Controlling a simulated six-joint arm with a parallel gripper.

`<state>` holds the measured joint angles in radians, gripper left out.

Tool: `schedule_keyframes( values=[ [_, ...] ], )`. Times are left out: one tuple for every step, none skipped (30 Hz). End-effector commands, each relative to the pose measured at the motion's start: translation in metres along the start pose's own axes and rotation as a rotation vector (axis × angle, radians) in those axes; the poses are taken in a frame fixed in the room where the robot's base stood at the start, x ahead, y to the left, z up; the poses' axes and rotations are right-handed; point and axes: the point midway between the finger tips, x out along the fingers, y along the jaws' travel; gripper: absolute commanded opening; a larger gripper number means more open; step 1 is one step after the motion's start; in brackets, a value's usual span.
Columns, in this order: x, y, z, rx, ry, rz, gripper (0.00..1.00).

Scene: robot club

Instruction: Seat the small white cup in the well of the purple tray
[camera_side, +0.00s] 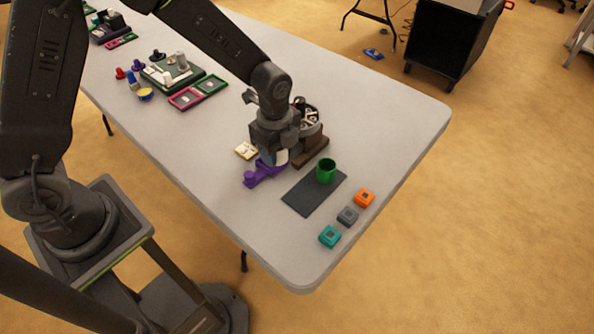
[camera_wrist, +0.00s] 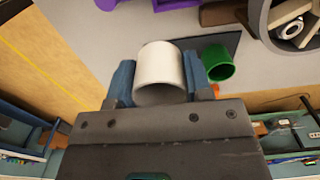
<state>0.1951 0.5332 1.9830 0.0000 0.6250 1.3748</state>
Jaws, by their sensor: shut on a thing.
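The small white cup (camera_wrist: 160,62) is held between the two blue fingers of my gripper (camera_wrist: 160,80) in the wrist view. In the side view only a small pale part of the cup (camera_side: 281,157) shows below my gripper (camera_side: 279,153). The purple tray (camera_side: 263,174) is on the table directly under and beside my gripper, partly hidden by it. In the wrist view parts of the tray (camera_wrist: 172,4) show at the top edge. Its well is hidden, and I cannot tell whether the cup touches the tray.
A green cup (camera_side: 325,171) stands on a dark mat (camera_side: 305,198). A brown block (camera_side: 313,152) and a round container (camera_side: 312,122) are close behind my gripper. Orange (camera_side: 364,198), grey (camera_side: 347,215) and teal (camera_side: 330,236) blocks lie near the table's (camera_side: 230,205) end.

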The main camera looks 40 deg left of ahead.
Motion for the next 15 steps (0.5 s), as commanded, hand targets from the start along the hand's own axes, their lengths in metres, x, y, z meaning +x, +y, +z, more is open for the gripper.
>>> schedule_keyframes(
  values=[
    [-0.007, 0.0, 0.01, -0.005, 0.001, -0.003, 0.23],
    [-0.009, 0.0, 0.015, -0.005, 0.0, -0.002, 0.23],
    [-0.013, 0.001, 0.021, -0.003, 0.0, -0.001, 0.23],
    [-0.015, 0.001, 0.025, -0.004, 0.0, -0.002, 0.23],
    [-0.017, 0.001, 0.028, -0.003, 0.0, -0.002, 0.23],
    [-0.019, 0.001, 0.032, -0.002, 0.0, -0.001, 0.23],
    [-0.02, 0.001, 0.034, -0.002, 0.0, -0.001, 0.23],
    [-0.019, 0.0, 0.037, -0.002, 0.0, 0.0, 0.23],
    [-0.017, -0.003, 0.04, -0.002, 0.0, 0.001, 0.23],
    [-0.014, -0.005, 0.042, -0.001, 0.0, 0.002, 0.23],
    [-0.01, -0.009, 0.044, -0.001, 0.0, 0.003, 0.23],
    [-0.005, -0.013, 0.046, -0.001, 0.0, 0.003, 0.23],
    [-0.002, -0.016, 0.047, -0.001, 0.0, 0.003, 0.23],
    [0.001, -0.018, 0.048, -0.001, 0.0, 0.004, 0.23],
    [0.005, -0.022, 0.049, 0.0, 0.0, 0.002, 0.23]
  ],
)
